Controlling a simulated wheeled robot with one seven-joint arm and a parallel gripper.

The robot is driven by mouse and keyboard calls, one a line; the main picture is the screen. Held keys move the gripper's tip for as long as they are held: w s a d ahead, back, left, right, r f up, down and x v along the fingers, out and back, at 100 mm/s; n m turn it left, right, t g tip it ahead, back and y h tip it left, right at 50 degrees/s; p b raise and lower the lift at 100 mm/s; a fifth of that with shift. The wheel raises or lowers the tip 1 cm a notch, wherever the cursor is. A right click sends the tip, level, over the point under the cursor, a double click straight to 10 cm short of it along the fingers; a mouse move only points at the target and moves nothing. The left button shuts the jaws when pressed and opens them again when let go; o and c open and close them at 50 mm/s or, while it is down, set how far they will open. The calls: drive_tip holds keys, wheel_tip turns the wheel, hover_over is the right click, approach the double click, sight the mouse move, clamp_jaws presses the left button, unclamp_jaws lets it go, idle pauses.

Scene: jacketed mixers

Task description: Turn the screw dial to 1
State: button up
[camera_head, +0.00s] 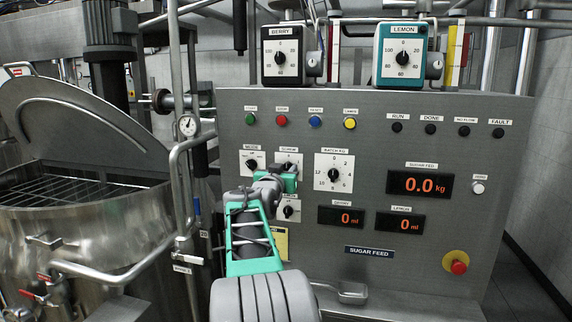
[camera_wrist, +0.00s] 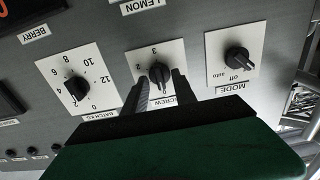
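The screw dial (camera_wrist: 160,73) is a black knob on a white plate, seen upside down in the wrist view. The numbers 2 and 3 show on its plate. The lower part of the plate is hidden by my fingers, and I cannot clearly tell where the knob points. In the head view, the screw dial (camera_head: 288,166) is partly hidden behind my gripper (camera_head: 284,178). My gripper (camera_wrist: 161,84) is open, with one dark finger on each side of the knob. A small gap shows between knob and fingers.
The mode dial (camera_wrist: 237,57) and batch kg dial (camera_wrist: 76,88) flank the screw dial closely. Another dial (camera_head: 289,210) sits below it. A red emergency button (camera_head: 459,267) is at lower right. A pipe rail (camera_head: 178,170) and steel mixer (camera_head: 95,235) stand left.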

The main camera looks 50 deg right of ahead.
drive_tip(key=shift+w+d, duration=0.15)
drive_tip(key=shift+d, duration=0.2)
drive_tip(key=shift+c, duration=0.2)
clamp_jaws()
